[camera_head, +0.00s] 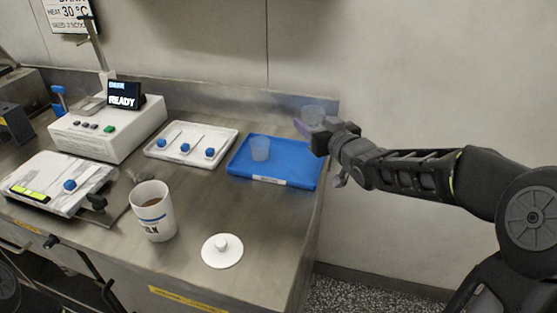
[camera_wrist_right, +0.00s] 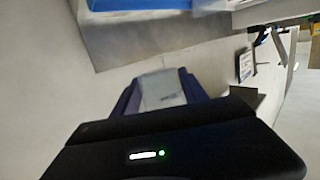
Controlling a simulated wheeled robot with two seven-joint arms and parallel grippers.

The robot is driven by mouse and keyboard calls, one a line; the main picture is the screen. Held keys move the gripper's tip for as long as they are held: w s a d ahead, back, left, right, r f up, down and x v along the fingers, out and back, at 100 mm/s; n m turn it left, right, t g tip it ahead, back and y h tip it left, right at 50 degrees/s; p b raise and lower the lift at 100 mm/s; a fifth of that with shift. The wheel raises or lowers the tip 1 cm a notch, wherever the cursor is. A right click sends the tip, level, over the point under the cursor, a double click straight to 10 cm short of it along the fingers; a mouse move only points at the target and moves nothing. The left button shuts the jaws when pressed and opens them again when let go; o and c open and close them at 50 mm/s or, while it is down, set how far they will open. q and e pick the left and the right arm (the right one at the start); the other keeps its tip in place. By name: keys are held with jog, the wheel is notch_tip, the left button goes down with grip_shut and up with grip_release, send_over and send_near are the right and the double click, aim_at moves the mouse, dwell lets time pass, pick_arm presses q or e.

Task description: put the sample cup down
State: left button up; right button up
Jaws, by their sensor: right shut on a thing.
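My right gripper (camera_head: 308,128) reaches in from the right, just beyond the right back corner of the blue tray (camera_head: 240,170). It is shut on a clear sample cup (camera_head: 313,113), held raised near the back wall. In the right wrist view the cup (camera_wrist_right: 161,90) shows as a pale shape between the two dark purple fingers of the right gripper (camera_wrist_right: 158,98). I do not make out my left gripper in the head view.
A white tray (camera_head: 165,157) with several blue-ended tools lies left of the blue tray. A white machine (camera_head: 85,132) reads READY. The steel counter (camera_head: 270,225) before the blue tray is clear.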

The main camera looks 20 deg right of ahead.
send_over(309, 167)
jog(key=shift+f, duration=3.2)
jog(key=shift+f, duration=1.9)
jog(key=shift+f+b, duration=0.6)
jog(key=shift+b, duration=0.4)
jog(key=o, duration=1.4)
